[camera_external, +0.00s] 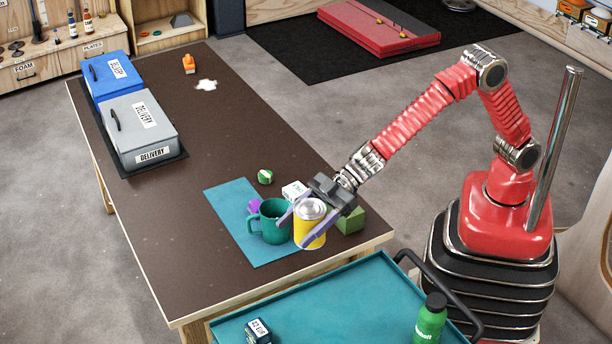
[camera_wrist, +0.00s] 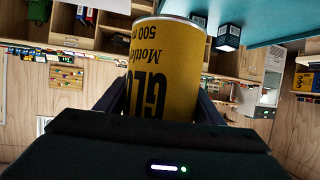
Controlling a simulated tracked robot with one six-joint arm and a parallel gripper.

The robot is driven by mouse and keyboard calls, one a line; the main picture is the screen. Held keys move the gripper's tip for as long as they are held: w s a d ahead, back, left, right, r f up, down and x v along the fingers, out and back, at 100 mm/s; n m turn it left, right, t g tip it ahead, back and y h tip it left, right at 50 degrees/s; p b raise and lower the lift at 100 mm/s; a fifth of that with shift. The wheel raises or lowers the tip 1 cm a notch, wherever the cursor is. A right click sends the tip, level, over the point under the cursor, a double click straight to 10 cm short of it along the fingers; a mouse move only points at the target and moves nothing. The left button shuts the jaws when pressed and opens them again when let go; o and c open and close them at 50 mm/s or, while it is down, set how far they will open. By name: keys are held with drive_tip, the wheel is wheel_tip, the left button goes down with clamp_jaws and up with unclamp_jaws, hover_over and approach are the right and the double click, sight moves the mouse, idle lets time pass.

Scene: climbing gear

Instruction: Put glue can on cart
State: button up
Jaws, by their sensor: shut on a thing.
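The glue can (camera_external: 309,228) is a yellow cylinder with a silver lid. It is upright in the external view, near the front right corner of the table (camera_external: 200,240). My gripper (camera_external: 309,220) is shut on it, one finger on each side. In the wrist view the yellow can (camera_wrist: 165,70) with black lettering fills the middle between the fingers. Whether its base touches the table cannot be told. The teal cart (camera_external: 330,300) stands in front of the table's near edge, lower in the picture than the can.
A green mug (camera_external: 270,222) stands on a teal mat (camera_external: 230,205), close left of the can. A green box (camera_external: 351,220) is just right. The cart holds a green bottle (camera_external: 430,320) and a small dark box (camera_external: 257,331); its middle is clear. A black handle (camera_external: 440,285) rises at its right.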

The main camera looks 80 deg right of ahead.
drive_tip(key=s+a+n+g+y, duration=0.1)
drive_tip(key=s+a+n+g, duration=0.2)
drive_tip(key=s+a, duration=0.85)
drive_tip(key=shift+t, duration=0.3)
drive_tip(key=f, duration=0.1)
drive_tip(key=s+f, duration=0.1)
drive_tip(key=f, duration=0.1)
drive_tip(key=d+f, duration=0.1)
drive_tip(key=f, duration=0.1)
drive_tip(key=shift+s+d, duration=0.1)
drive_tip(key=shift+s, duration=0.1)
wheel_tip(320, 180, down, 6)
drive_tip(key=shift+m, duration=0.3)
drive_tip(key=shift+f, duration=0.15)
drive_tip(key=shift+f, duration=1.8)
drive_tip(key=shift+f, duration=0.1)
